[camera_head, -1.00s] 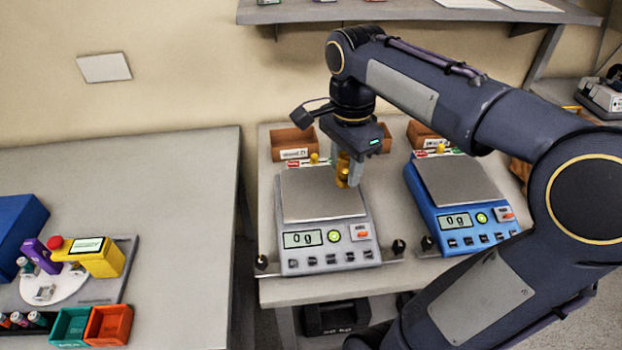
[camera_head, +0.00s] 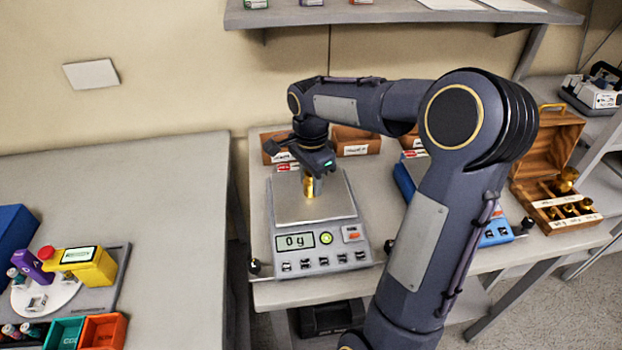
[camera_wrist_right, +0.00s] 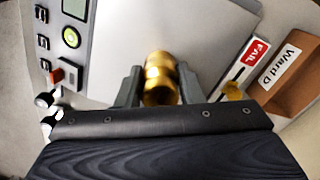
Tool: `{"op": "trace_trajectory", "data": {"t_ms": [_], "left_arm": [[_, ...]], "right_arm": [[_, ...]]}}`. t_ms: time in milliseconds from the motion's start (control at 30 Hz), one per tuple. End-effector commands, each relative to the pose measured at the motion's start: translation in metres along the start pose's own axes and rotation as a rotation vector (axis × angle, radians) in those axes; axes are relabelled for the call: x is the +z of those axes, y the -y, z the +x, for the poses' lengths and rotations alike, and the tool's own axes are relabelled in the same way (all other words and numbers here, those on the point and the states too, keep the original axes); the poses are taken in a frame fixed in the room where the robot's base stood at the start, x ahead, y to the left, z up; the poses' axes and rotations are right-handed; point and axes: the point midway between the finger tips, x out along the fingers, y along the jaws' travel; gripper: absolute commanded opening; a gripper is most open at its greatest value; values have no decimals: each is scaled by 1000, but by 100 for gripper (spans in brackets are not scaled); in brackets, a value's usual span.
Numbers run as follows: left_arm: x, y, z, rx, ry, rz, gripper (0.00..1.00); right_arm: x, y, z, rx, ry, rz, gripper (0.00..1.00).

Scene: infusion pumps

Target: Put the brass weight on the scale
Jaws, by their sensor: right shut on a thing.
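A brass weight (camera_head: 309,187) is held upright in my right gripper (camera_head: 312,178), over the middle of the grey scale's pan (camera_head: 290,207). The grey scale (camera_head: 318,258) reads 0 g. I cannot tell a small gap from contact between the weight and the pan. In the right wrist view, the brass weight (camera_wrist_right: 160,78) sits between the two fingers of the gripper (camera_wrist_right: 158,88), with the pan (camera_wrist_right: 205,35) behind it. A blue scale (camera_head: 497,232) stands to the right, largely hidden by my right arm. My left gripper is out of view.
An open wooden box (camera_head: 552,190) with several brass weights stands at the right. Small wooden bins (camera_head: 356,141) line the back, one labelled Ward D (camera_wrist_right: 280,65) in the wrist view. The left table (camera_head: 150,190) holds a yellow device (camera_head: 88,268) and coloured bins (camera_head: 103,331).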

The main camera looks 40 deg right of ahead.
Motion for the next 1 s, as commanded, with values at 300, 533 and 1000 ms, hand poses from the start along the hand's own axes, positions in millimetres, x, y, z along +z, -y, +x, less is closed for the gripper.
{"op": "trace_trajectory", "data": {"t_ms": [300,533,1000], "left_arm": [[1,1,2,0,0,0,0],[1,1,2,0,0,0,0],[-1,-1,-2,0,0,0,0]], "right_arm": [[0,0,2,-3,0,-1,0],[0,0,2,-1,0,-1,56],[0,1,-24,-7,-1,-1,56]]}}
